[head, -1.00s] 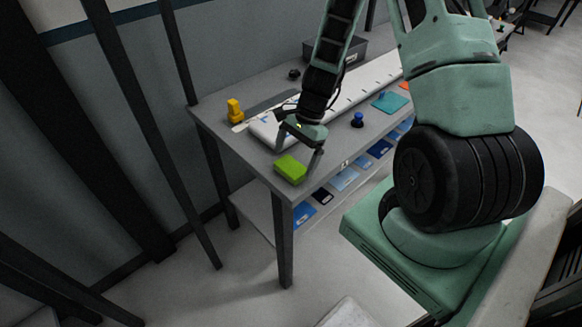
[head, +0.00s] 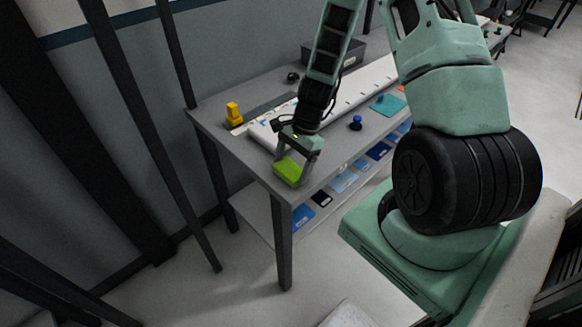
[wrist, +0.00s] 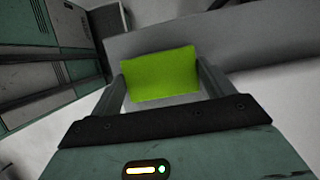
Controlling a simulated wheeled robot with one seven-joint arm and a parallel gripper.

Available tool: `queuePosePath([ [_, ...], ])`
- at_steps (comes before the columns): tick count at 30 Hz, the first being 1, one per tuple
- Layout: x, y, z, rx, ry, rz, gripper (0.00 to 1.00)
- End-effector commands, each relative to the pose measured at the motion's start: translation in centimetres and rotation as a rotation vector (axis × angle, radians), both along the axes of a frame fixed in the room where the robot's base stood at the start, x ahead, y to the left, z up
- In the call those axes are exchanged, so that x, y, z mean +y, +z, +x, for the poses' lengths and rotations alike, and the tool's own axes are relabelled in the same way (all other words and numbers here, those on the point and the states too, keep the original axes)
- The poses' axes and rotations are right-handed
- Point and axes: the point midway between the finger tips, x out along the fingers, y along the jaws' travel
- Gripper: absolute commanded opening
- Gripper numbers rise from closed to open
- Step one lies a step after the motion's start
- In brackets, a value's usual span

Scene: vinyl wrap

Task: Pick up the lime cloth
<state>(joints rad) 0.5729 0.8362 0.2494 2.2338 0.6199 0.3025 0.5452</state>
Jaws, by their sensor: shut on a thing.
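The lime cloth (head: 287,170) is a small, bright green folded block at the near left corner of the grey table. My gripper (head: 294,165) is shut on it, with one finger at each side. In the wrist view the cloth (wrist: 160,74) fills the space between the two fingers of my gripper (wrist: 162,84). I cannot tell whether the cloth still touches the tabletop.
The grey table (head: 235,145) bears a yellow object (head: 234,114), a white roll (head: 365,84), a blue knobbed item (head: 355,123), a teal card (head: 388,105) and a dark bin (head: 338,53). Blue packets (head: 303,214) lie on the shelf below.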

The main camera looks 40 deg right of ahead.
Motion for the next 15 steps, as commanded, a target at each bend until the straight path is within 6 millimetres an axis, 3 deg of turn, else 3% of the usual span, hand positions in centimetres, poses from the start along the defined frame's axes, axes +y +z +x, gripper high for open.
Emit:
queuePosePath([
  [8, 0.0, 2.6, 0.0, -0.003, 0.001, -0.003, 0.59],
  [15, 0.0, 6.8, 0.1, -0.004, 0.003, -0.003, 0.59],
])
